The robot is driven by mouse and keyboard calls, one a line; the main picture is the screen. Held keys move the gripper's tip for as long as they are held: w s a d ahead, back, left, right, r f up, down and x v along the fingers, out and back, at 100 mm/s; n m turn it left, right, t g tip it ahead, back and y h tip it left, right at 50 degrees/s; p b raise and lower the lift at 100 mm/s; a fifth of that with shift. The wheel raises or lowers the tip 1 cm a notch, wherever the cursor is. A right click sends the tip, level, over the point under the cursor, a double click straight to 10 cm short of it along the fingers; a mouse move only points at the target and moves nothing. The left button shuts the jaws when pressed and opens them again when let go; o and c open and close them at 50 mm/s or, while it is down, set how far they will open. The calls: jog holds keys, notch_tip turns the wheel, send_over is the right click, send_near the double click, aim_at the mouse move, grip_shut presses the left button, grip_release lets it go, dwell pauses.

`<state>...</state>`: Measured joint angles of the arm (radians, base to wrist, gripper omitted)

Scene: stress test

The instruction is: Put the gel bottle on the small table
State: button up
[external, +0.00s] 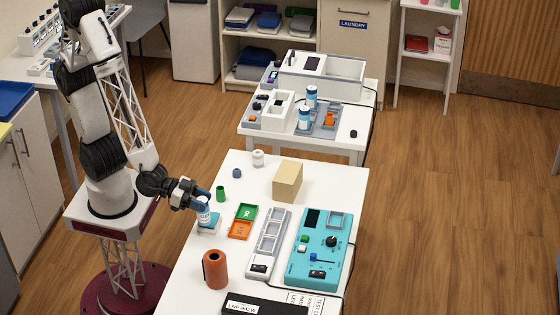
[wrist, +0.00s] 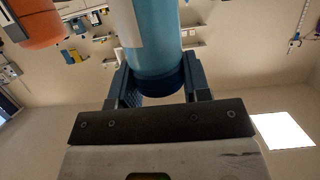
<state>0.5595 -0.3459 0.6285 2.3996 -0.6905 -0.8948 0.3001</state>
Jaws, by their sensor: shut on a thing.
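My gripper (external: 199,203) is at the left edge of the near white table (external: 185,265), shut on a bottle with a blue top and a white label (external: 204,214), which I take to be the gel bottle. In the wrist view the bottle (wrist: 155,40) is light blue with a dark blue end, between my fingers (wrist: 158,88). A teal pad (external: 213,228) shows just below the bottle; I cannot tell if they touch. A smaller white table (external: 250,132) stands behind the near one. It bears devices and two other blue-and-white bottles (external: 311,96).
An orange-brown cylinder (external: 215,270) stands in front of my gripper; it also shows in the wrist view (wrist: 38,25). Green (external: 246,212) and orange (external: 240,230) trays, a tan block (external: 287,181), a grey panel (external: 268,243) and a teal device (external: 320,250) lie to the right.

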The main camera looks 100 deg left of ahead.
jog(key=s, duration=0.1)
jog(key=s+f, duration=0.1)
jog(key=s, duration=0.1)
jog(key=s+a, duration=0.1)
jog(key=s, duration=0.1)
jog(key=shift+s+f, duration=0.1)
jog(key=shift+f, duration=0.15)
jog(key=w+d, duration=0.2)
jog(key=w, duration=0.5)
jog(key=w+d+f, duration=0.1)
jog(key=w+d, duration=0.2)
jog(key=w, duration=0.4)
jog(key=shift+d+f, duration=0.2)
jog(key=shift+d, duration=0.1)
jog(key=shift+w, duration=0.15)
jog(key=shift+w+d+f, duration=0.1)
jog(key=shift+w+f, duration=0.05)
jog(key=shift+f, duration=0.75)
jog(key=shift+w+d+f, duration=0.1)
jog(key=shift+w+f, duration=0.05)
jog(key=shift+f, duration=0.75)
jog(key=shift+f, duration=0.1)
jog(key=o, duration=1.1)
jog(key=shift+c, duration=0.2)
